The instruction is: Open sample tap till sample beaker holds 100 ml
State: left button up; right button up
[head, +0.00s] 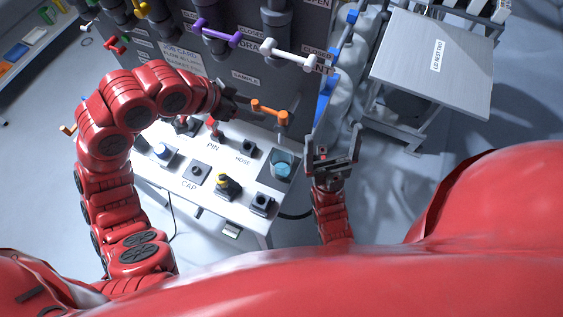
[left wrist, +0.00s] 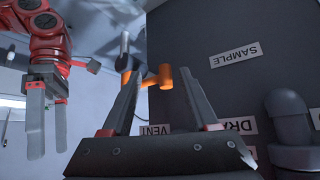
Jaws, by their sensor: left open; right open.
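The orange sample tap handle (head: 268,112) sticks out from the grey panel below the SAMPLE label. In the left wrist view the orange handle (left wrist: 157,77) shows beyond and between my fingertips. My left gripper (head: 246,108) is open beside the handle's left end; I cannot tell whether it touches. The sample beaker (head: 282,164) stands on a dark pad at the right of the white bench, below the tap, with blue-green liquid in it. Its level cannot be read. My right gripper (head: 333,152) is open and empty, right of the beaker; it also shows in the left wrist view (left wrist: 47,115).
Purple (head: 217,33) and white (head: 289,55) handles sit above on the panel. The white bench (head: 180,205) carries PIN, HOSE and CAP fittings and a yellow-topped knob (head: 228,184). A lid rest table (head: 434,62) stands at the right. Open floor lies beyond my right gripper.

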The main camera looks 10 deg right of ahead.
aim_at(255, 108)
pick_arm(q)
jog(key=p+v, duration=0.2)
jog(key=v, duration=0.1)
jog(key=shift+r, duration=0.2)
jog(key=shift+s+a+r+p, duration=0.3)
jog(key=shift+a+r+p, duration=0.2)
jog(key=shift+a+p, duration=0.2)
jog(key=shift+d, duration=0.1)
jog(key=b+v, duration=0.2)
jog(key=v, duration=1.5)
jog(key=shift+r, duration=0.15)
jog(key=shift+s, duration=0.15)
